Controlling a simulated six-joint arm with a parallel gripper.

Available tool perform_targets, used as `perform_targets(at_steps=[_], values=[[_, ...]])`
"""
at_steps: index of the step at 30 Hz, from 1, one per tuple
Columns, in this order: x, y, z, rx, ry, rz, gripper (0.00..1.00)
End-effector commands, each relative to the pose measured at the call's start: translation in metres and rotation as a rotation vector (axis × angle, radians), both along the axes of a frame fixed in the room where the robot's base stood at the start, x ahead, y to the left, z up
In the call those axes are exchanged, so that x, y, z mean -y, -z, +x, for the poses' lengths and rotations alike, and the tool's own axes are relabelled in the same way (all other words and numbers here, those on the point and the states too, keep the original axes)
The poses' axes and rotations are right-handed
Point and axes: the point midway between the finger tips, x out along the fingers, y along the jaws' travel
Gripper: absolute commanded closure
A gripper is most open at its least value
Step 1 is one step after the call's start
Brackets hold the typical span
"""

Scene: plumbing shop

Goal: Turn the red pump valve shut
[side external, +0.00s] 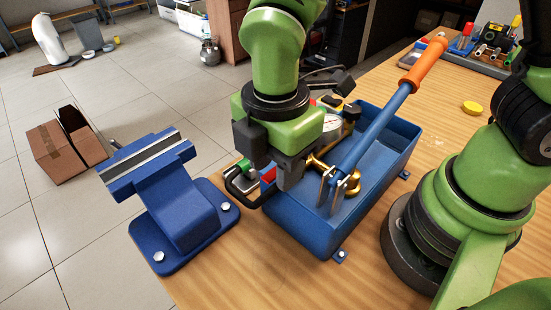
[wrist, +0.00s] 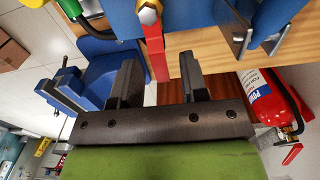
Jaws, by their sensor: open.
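The red pump valve handle (wrist: 154,48) is a flat red lever under a brass hex nut (wrist: 149,13) in the wrist view. It runs down the picture between the fingers of my open gripper (wrist: 160,62); I cannot tell whether they touch it. In the side view my gripper (side external: 270,165) points down at the near left end of the blue pump tank (side external: 290,236). Only a small red part of the valve (side external: 268,175) shows between the fingers there. The pump has a gauge (side external: 332,122) and a long blue lever with an orange grip (side external: 424,64).
A blue vise (side external: 185,215) stands close left of my gripper. A green-handled part (side external: 243,165) with a black loop sits beside the fingers. The raised pump lever is to the right. A red fire extinguisher (wrist: 272,97) shows below the bench edge. The bench front is clear.

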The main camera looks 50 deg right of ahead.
Motion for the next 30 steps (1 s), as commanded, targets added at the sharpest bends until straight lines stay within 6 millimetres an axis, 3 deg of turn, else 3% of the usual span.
perform_targets(at_steps=[1, 6, 7, 20, 30], values=[[0.000, 0.000, 0.000, 0.000, 0.000, 0.000, 0.60], [0.000, 0.000, 0.000, 0.000, 0.000, 0.000, 0.99], [0.000, 0.000, 0.000, 0.000, 0.000, 0.000, 1.00], [0.000, 0.000, 0.003, 0.000, 0.068, 0.000, 1.00], [0.002, 0.000, 0.016, 0.000, 0.328, 0.001, 1.00]])
